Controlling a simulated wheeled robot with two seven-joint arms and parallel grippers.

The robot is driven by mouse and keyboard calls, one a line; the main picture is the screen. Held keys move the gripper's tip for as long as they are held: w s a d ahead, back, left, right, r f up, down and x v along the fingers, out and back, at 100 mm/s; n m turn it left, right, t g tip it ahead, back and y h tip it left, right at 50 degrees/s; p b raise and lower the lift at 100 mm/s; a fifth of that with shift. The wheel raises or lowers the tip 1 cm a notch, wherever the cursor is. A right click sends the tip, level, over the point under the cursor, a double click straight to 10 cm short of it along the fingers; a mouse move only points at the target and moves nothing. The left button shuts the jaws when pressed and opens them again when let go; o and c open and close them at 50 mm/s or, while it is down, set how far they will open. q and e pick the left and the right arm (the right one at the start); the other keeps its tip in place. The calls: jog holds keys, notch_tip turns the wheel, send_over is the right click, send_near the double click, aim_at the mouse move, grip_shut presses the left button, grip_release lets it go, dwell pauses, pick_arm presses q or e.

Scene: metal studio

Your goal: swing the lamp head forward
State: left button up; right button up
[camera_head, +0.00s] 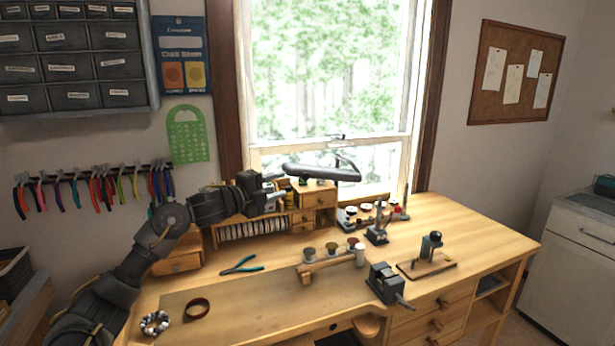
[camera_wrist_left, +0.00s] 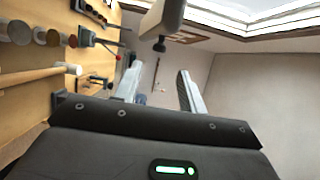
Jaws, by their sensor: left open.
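The lamp head (camera_head: 320,172) is a long dark grey bar in front of the window, above the back of the workbench. Thin lamp arm parts (camera_head: 347,160) join it near its right end. My left gripper (camera_head: 281,186) is open and empty by the left end of the lamp head, slightly below it. I cannot tell whether they touch. In the left wrist view my two fingers (camera_wrist_left: 158,88) stand apart, and a grey part of the lamp (camera_wrist_left: 163,22) with a dark knob shows beyond them. My right gripper is not in view.
The window (camera_head: 330,70) is behind.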

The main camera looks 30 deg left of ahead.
aim_at(303, 176)
pick_arm(q)
jog(key=p+x, duration=0.3)
jog(key=x, duration=0.6)
jog(key=shift+w+d+r+p, duration=0.1)
jog(key=shift+w+d+p, duration=0.05)
jog(key=shift+w+p, duration=0.2)
jog(key=shift+w+d, duration=0.2)
jog(key=shift+w, duration=0.4)
jog(key=shift+c, duration=0.4)
grip_shut()
